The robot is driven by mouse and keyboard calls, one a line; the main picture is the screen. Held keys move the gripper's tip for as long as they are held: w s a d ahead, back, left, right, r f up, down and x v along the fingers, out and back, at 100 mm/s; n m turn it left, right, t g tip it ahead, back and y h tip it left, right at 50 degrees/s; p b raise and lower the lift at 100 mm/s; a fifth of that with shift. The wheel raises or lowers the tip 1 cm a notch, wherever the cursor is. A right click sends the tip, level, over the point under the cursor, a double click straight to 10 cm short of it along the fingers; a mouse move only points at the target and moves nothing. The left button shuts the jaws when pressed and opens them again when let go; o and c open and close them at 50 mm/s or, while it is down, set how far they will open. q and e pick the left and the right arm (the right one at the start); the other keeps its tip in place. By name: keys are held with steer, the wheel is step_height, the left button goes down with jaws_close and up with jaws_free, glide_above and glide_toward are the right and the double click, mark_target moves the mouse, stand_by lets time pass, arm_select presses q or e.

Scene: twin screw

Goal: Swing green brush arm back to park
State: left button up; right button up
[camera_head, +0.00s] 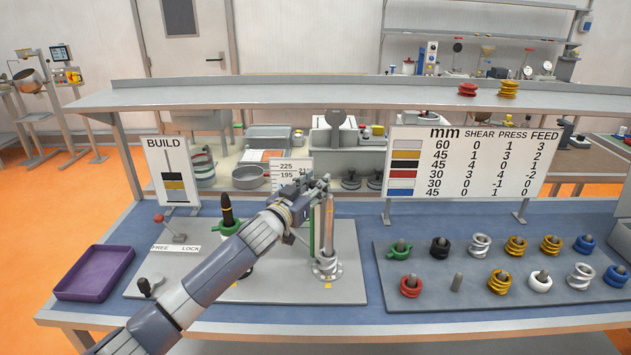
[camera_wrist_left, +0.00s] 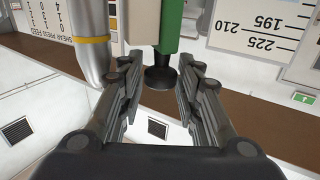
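The green brush arm (camera_head: 312,228) shows in the head view as an upright green strip just left of the metal screw shaft (camera_head: 328,228). In the left wrist view the green part (camera_wrist_left: 171,25) has a pale face beside it and a black round end (camera_wrist_left: 160,79) below. My left gripper (camera_head: 322,182) is near the top of the shaft. In the wrist view its two fingers (camera_wrist_left: 160,68) are apart, on either side of the black end, with visible gaps; I see no grip on it. The metal shaft (camera_wrist_left: 89,45) stands to the left there. My right gripper is out of view.
A black-tipped post with a green collar (camera_head: 228,229) stands left on the grey plate, partly behind my arm. A red-knobbed lever (camera_head: 160,219) and purple tray (camera_head: 95,273) are farther left. A board of coloured screw pieces (camera_head: 470,298) lies right. A shelf (camera_head: 330,93) spans behind.

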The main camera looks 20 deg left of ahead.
arm_select(q)
steer(key=shift+w, duration=0.3)
jaws_close()
steer(key=shift+f, duration=0.1)
